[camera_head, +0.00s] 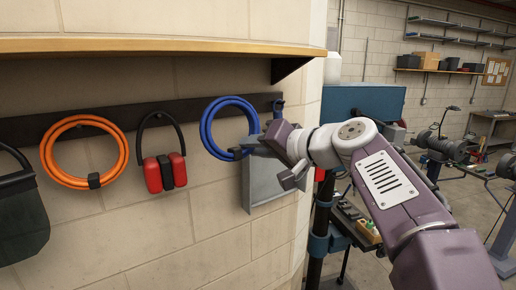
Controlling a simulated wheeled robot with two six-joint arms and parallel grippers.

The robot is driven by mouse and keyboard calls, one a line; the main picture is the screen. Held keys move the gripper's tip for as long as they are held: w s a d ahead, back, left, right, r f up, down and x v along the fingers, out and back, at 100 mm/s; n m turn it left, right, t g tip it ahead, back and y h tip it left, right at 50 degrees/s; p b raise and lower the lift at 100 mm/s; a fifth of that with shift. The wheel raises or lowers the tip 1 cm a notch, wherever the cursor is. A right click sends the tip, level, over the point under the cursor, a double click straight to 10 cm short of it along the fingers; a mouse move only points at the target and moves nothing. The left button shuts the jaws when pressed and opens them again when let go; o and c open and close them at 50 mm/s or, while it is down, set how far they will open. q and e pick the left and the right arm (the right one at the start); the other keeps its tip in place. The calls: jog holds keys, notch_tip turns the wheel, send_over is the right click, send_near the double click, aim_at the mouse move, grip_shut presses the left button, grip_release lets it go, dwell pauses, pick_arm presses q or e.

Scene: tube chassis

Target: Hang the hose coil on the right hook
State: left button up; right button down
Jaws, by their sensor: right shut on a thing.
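My right gripper (245,151) is shut on the right side of the blue hose coil. A blue hook (278,105) is at the right end of the rail, to the right of the coil and apart from it. The gripper hides part of the coil's lower right side. I cannot tell from this view how far the coil is from the wall. My left gripper is not in view.
The dark rail (210,103) holds an orange coil (84,121), red ear defenders (165,171) and a dark green item (20,218). A wooden shelf (150,45) juts out above. A grey metal panel (262,187) is below the gripper. A blue machine (365,99) stands right.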

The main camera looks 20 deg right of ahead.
jog(key=shift+w+d+p, duration=0.15)
jog(key=shift+w+p, duration=0.25)
jog(key=shift+w, duration=0.7)
jog(key=shift+w+f, duration=0.1)
jog(key=shift+w, duration=0.2)
jog(key=p+x, duration=0.1)
jog(key=x, duration=0.6)
jog(key=shift+w+p, duration=0.2)
jog(key=shift+p, duration=0.2)
jog(key=shift+s+d, duration=0.1)
